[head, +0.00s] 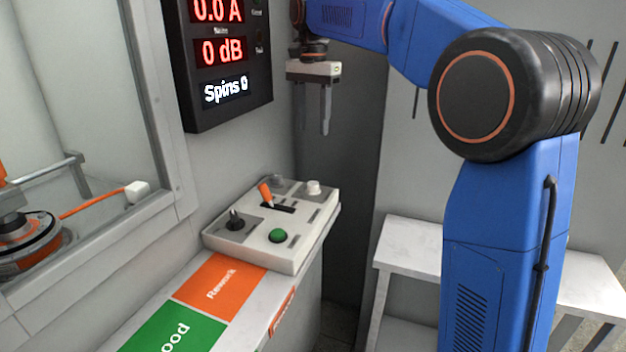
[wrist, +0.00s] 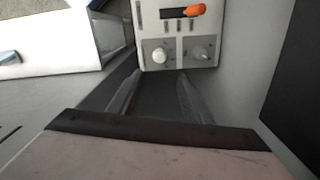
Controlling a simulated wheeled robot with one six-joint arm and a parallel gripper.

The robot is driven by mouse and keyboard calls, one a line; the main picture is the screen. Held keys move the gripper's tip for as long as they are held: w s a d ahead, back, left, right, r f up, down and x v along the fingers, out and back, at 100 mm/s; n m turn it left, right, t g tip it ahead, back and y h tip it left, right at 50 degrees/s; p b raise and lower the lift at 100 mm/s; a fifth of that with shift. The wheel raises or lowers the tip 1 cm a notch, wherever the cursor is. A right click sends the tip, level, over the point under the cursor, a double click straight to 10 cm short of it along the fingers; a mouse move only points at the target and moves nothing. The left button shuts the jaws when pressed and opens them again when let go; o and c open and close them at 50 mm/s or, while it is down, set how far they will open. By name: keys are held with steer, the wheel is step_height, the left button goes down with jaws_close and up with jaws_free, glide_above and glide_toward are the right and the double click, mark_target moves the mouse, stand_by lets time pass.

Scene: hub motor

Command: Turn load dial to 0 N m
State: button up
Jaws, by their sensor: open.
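The control box (head: 290,245) sits on the bench's far end. It carries a black pointer dial (head: 236,222), a green button (head: 277,236), an orange lever (head: 266,195), a white knob (head: 314,187) and a grey knob (head: 277,181). Labels are too small to read, so I cannot tell which is the load dial. My gripper (head: 314,125) hangs open and empty, fingers down, above and beyond the box. The wrist view shows the white knob (wrist: 159,55) and grey knob (wrist: 201,52) just beyond my fingertips (wrist: 160,76); the black dial and green button are out of that view.
A wall display (head: 222,60) reads 0.0 A, 0 dB and Spins 0. Orange (head: 222,283) and green (head: 172,332) mats lie before the box. A window frame (head: 170,130) encloses a motor rig (head: 30,238) at left. A white shelf (head: 410,240) stands right.

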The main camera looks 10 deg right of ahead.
mark_target(313, 183)
step_height(313, 183, down, 17)
steer(key=shift+r, duration=0.1)
stand_by(0.5)
steer(key=c, duration=1.1)
